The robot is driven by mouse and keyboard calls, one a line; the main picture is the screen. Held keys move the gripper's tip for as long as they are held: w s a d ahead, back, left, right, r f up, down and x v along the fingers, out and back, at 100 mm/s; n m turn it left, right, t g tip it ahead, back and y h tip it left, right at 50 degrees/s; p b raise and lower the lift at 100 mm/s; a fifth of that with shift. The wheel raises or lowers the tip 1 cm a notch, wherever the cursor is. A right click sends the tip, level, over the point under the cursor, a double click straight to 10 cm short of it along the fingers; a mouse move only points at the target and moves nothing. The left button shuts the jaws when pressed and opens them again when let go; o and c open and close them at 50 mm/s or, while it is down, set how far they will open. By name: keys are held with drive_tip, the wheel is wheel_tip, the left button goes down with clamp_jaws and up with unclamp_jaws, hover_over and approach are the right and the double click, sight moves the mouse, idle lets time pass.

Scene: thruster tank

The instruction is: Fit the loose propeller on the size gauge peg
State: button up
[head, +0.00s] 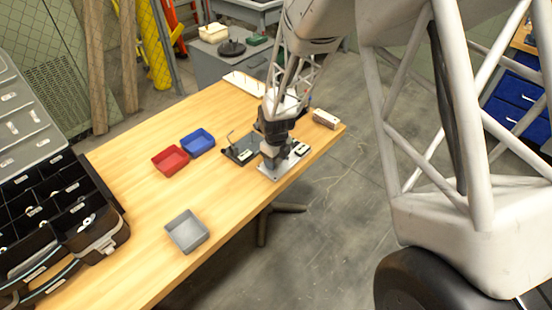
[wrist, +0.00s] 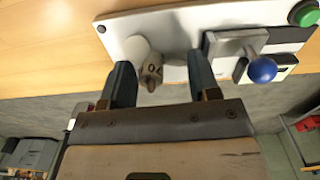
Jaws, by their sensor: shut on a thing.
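My gripper (head: 268,160) is low over a white plate (head: 293,163) near the table's right edge. In the wrist view, the gripper (wrist: 163,88) has its two dark fingers on either side of a small pale part (wrist: 152,72) with dark marks. It is shut on this part, but I cannot tell for sure that it is the propeller. A pale round shape lies behind the part, over the white plate (wrist: 120,45). No size gauge peg can be made out for certain; the arm hides part of the plate in the head view.
A blue ball knob (wrist: 262,69) on a grey block and a green button (wrist: 304,13) are right of the gripper. A dark plate (head: 240,150) adjoins the white one.

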drive_tip(key=o, duration=1)
drive_tip(key=shift+r, duration=0.15)
drive_tip(key=shift+w+r, duration=0.1)
drive_tip(key=shift+r, duration=3.7)
wheel_tip(320, 180, up, 4)
